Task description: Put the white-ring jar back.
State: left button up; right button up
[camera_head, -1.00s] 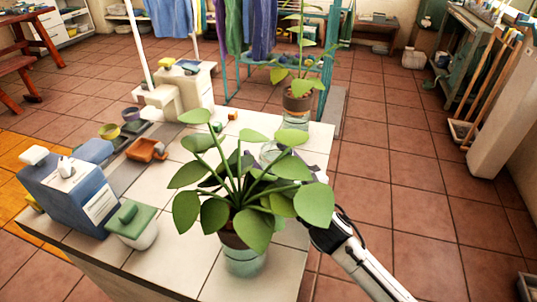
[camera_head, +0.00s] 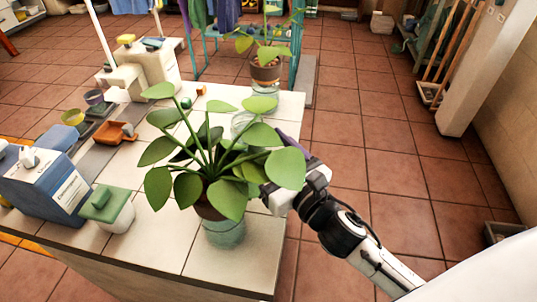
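A clear glass jar (camera_head: 241,121) stands on the tiled counter behind the big leafy plant (camera_head: 187,190), partly hidden by its leaves. I cannot make out a white ring on it. The plant's brown pot sits in a greenish glass jar (camera_head: 226,234) near the counter's front edge. A second potted plant (camera_head: 266,72) stands in a glass vessel at the far right corner. My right gripper (camera_head: 272,196) comes in from the right, close behind the front plant's leaves. Its fingertips are mostly hidden, so I cannot tell whether it holds anything. My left gripper is not in view.
A blue box (camera_head: 45,190) and a green-lidded white container (camera_head: 107,208) stand at the counter's left. An orange dish (camera_head: 114,132) and small bowls lie behind them. A purple item (camera_head: 290,147) shows beside my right gripper. Bare counter lies at the front right.

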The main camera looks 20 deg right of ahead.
jog(key=shift+s+d, duration=0.15)
jog(key=shift+s, duration=0.6)
jog(key=shift+s+d, duration=0.15)
jog(key=shift+s, duration=0.55)
